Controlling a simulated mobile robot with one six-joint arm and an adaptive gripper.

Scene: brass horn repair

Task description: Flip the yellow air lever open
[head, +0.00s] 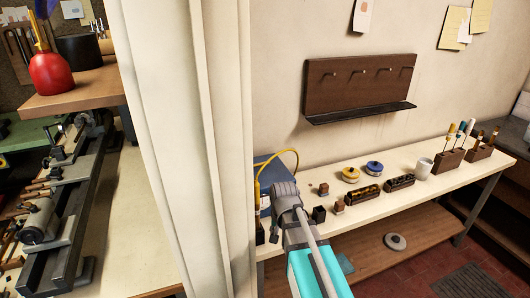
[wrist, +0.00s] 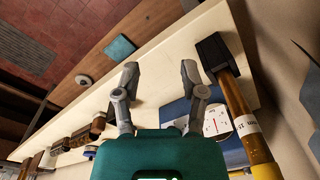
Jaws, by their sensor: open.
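My gripper (head: 284,192) reaches over the left end of the white bench. In the wrist view its two fingers (wrist: 160,76) are apart, with bare bench top between them. A blue box (head: 264,172) stands just behind it, partly hidden; in the wrist view the box (wrist: 178,112) shows a white dial with a red needle (wrist: 215,121) near the right finger. A thin upright yellow piece (head: 258,195) stands at the box's left. I cannot make out for sure which part is the yellow air lever.
In the wrist view, a brown and yellow rod (wrist: 232,98) with a black block (wrist: 216,53) lies close right of the fingers. A yellow hose (head: 288,152) arcs over the box. Small blocks, dark racks (head: 364,194) and a white cup (head: 424,169) stand rightward. A cream post (head: 185,150) rises left.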

